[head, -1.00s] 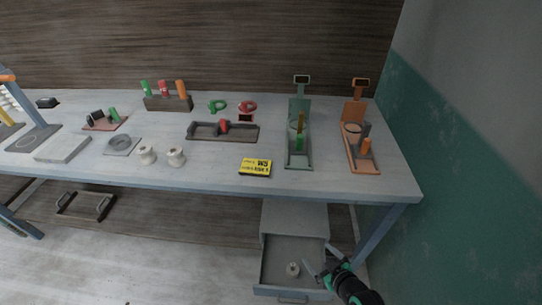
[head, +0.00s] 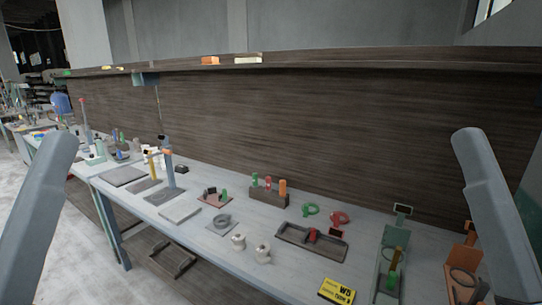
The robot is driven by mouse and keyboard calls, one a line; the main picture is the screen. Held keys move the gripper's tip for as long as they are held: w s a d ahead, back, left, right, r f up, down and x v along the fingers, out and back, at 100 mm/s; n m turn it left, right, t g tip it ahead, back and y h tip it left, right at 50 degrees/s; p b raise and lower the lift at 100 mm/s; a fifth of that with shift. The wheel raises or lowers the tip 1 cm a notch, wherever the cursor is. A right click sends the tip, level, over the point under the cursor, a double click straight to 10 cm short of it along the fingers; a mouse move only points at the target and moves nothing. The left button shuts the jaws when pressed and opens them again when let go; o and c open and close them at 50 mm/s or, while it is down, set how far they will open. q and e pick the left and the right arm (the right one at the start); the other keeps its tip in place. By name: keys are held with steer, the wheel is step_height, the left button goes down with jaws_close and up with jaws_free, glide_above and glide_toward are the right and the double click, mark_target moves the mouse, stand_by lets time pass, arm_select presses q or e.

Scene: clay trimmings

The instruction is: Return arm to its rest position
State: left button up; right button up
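Two grey links of my own arms rise at the sides of the head view, one at the left edge and one at the right edge. Neither gripper shows in the picture, so whether they are open or shut is hidden. The workbench (head: 205,245) runs from the far left to the lower right, with a dark wooden back panel behind it.
The floor (head: 88,262) at left is clear.

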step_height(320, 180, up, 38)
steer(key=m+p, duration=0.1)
steer(key=p, duration=3.7)
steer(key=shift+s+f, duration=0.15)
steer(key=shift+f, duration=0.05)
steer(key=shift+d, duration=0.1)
